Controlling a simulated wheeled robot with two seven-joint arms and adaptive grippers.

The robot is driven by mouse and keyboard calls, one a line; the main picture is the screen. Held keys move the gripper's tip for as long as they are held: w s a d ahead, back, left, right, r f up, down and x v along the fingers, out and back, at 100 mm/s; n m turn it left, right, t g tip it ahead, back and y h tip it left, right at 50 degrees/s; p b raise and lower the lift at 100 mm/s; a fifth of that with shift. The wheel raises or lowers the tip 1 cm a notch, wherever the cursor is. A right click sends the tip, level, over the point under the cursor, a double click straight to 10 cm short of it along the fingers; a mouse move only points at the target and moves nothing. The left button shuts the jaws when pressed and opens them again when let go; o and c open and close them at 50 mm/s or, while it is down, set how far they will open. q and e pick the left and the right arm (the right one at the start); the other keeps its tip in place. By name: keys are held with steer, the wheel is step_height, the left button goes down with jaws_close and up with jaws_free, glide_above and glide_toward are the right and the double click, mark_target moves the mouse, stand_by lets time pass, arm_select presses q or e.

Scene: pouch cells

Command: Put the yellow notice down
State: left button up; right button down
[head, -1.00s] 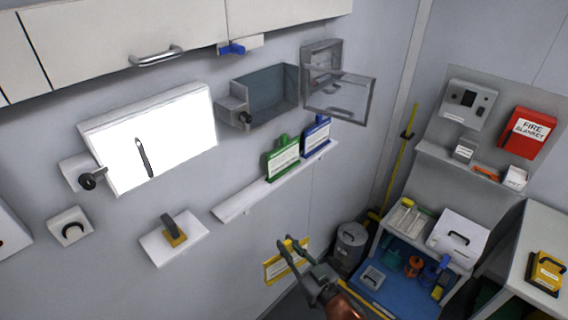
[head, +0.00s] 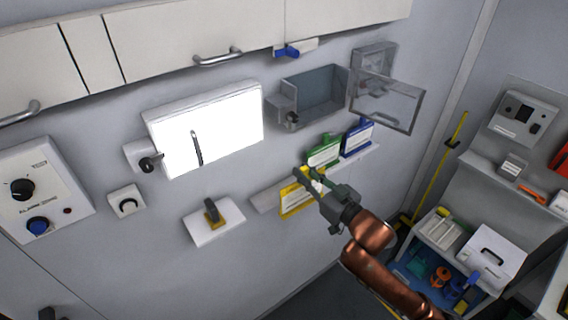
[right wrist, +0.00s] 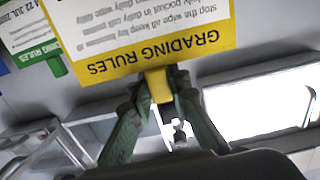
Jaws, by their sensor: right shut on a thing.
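The yellow notice (head: 298,203) is a white card with a yellow border. It is at the left part of the white wall ledge (head: 264,202), left of the green notice (head: 323,153) and blue notice (head: 357,139). I cannot tell whether it touches the ledge. My right gripper (head: 311,178) is shut on its yellow top tab. In the right wrist view the yellow notice (right wrist: 150,57) appears upside down, reading "GRADING RULES", with its tab between my right gripper's fingers (right wrist: 161,84). My left gripper is not in view.
A bright white panel (head: 225,125) and an open-lidded clear box (head: 385,100) are on the wall above. A white block with a yellow-based handle (head: 215,222) sits left of the ledge. A shelf unit with a white case (head: 490,257) stands at right.

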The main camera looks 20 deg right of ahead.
steer(key=p+x, duration=0.2)
steer(key=x, duration=0.9)
steer(key=shift+w+a+r, duration=0.1)
steer(key=shift+w+a, duration=0.05)
steer(key=shift+w, duration=0.25)
step_height(320, 180, down, 3)
steer(key=shift+r+p, duration=0.15)
steer(key=shift+p, duration=0.3)
steer(key=shift+f, duration=0.55)
steer(key=c, duration=1.8)
jaws_free()
steer(key=shift+c, duration=0.2)
